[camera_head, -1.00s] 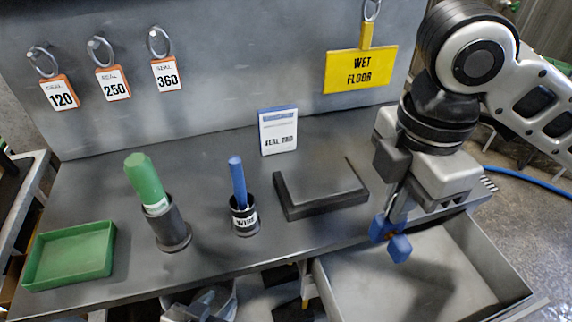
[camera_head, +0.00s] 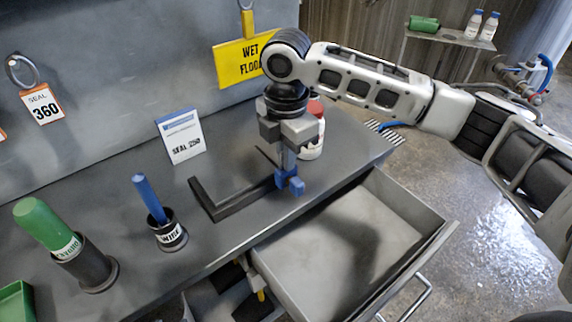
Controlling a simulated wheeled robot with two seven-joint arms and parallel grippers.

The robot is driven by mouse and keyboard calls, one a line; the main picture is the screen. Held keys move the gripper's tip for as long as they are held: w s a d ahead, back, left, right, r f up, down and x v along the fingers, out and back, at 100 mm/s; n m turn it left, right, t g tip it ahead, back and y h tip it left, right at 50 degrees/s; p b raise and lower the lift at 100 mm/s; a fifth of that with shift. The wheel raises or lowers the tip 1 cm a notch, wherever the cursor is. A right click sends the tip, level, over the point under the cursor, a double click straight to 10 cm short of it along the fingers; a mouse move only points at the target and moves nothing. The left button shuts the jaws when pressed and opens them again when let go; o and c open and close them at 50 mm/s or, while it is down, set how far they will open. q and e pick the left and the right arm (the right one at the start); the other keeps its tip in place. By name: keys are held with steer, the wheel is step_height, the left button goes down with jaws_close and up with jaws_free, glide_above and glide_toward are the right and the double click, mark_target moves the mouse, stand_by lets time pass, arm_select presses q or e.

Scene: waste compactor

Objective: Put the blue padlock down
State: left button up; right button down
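The blue padlock (camera_head: 296,187) is small and blocky. It hangs at the fingertips of my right gripper (camera_head: 287,172), which appears shut on it and points down. The padlock shows just right of the black tray-like holder (camera_head: 213,208) on the grey bench, near the bench's front edge and the open drawer. Its shackle is mostly hidden by the fingers, and I cannot tell how high it is above the bench. My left gripper is not in view.
The open grey drawer (camera_head: 428,240) lies below and in front. A white jar with a red cap (camera_head: 313,150) stands behind the gripper. A blue-handled tool in a black cup (camera_head: 170,236), a green-handled one (camera_head: 97,272) and a white card (camera_head: 181,138) stand to the left.

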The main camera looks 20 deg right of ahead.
steer(key=shift+w+f, duration=0.3)
steer(key=shift+f, duration=0.05)
steer(key=shift+f+p, duration=0.3)
steer(key=shift+f, duration=1.2)
steer(key=shift+f, duration=0.1)
steer(key=c, duration=1.6)
jaws_free()
steer(key=shift+f, duration=0.1)
step_height(320, 180, up, 12)
steer(key=shift+r+b, duration=0.2)
steer(key=shift+b, duration=0.2)
